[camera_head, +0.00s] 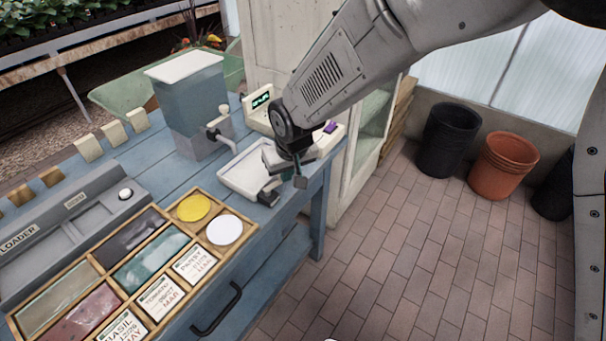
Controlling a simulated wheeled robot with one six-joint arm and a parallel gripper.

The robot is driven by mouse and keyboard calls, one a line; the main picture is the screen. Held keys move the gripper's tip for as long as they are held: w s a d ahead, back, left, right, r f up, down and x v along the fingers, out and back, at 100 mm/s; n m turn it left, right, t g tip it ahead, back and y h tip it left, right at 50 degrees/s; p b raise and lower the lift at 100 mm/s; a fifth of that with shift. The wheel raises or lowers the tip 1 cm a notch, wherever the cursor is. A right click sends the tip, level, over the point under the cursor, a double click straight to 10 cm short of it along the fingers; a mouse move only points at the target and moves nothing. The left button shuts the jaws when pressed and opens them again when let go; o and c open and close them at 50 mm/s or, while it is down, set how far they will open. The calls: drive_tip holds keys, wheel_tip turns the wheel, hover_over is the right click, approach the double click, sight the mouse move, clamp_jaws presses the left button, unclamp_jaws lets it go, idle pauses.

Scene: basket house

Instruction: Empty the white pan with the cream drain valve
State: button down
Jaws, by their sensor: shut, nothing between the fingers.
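The white pan (237,181) is a shallow tray on the blue bench, below the spout of a clear tank. My gripper (299,181) points down at the pan's right end, by the bench edge. It is shut and empty. My gripper and wrist cover part of the pan's right side. A dark block (268,198) sits at the pan's front right corner; I cannot tell whether it belongs to the pan or to my gripper. I cannot make out a cream drain valve for certain. Whether the pan holds liquid is too small to tell.
The clear tank (188,100) with a white lid and pale tap (219,137) stands behind the pan. A cream device with a display (261,101) is behind my arm. A wooden seed tray (120,270) lies front left. Black and terracotta pots (503,162) stand on the open brick floor.

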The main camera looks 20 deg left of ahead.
drive_tip(key=shift+s+a, duration=0.45)
drive_tip(key=shift+a, duration=0.1)
idle(0.4)
drive_tip(key=s+d+r, duration=0.2)
drive_tip(key=r, duration=0.3)
drive_tip(key=s+d+r, duration=0.2)
drive_tip(key=d+r, duration=0.1)
drive_tip(key=r, duration=0.2)
drive_tip(key=shift+s+d+r, duration=0.15)
drive_tip(key=shift+s+d, duration=0.05)
drive_tip(key=shift+s, duration=0.1)
